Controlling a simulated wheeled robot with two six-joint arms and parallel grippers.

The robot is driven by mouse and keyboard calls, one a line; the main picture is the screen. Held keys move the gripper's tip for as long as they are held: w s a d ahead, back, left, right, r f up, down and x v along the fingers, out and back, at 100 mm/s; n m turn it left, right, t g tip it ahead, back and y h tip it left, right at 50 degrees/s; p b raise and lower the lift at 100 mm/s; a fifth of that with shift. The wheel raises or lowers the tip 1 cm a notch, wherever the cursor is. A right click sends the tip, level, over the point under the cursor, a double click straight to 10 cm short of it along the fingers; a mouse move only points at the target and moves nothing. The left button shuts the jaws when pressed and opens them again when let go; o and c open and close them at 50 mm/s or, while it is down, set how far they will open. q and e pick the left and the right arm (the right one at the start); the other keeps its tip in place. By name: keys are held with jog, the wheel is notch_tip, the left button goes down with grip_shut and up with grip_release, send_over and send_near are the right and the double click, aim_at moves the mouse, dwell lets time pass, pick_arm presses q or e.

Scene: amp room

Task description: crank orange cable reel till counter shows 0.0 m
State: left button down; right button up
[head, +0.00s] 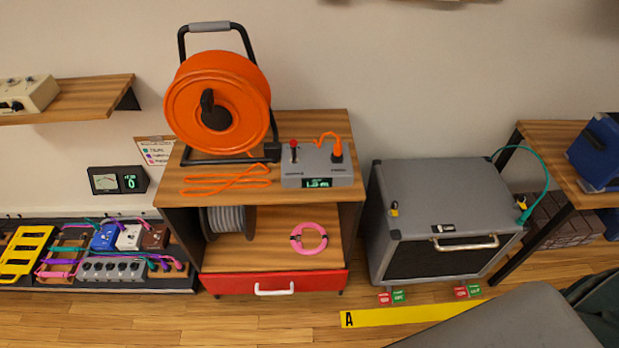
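The orange cable reel (205,105) stands upright in a black frame with a grey carry grip, on top of a wooden cabinet (320,125). Its black crank handle (208,108) sits on the front face, with the knob above the dark hub. Orange cable (225,181) lies in loose crossing loops in front of the reel. A grey counter box (317,163) stands to the right of it, with a red-topped lever and an orange plug. Its small green display (317,183) seems to read 1.5 m, but the digits are hard to make out. Neither gripper shows.
The cabinet's shelf holds a grey cable spool (230,220) and a pink cable coil (309,239), above a red drawer (275,281). A grey amplifier (440,215) stands at right, a pedalboard (98,280) at left. The floor in front has a yellow strip (410,316).

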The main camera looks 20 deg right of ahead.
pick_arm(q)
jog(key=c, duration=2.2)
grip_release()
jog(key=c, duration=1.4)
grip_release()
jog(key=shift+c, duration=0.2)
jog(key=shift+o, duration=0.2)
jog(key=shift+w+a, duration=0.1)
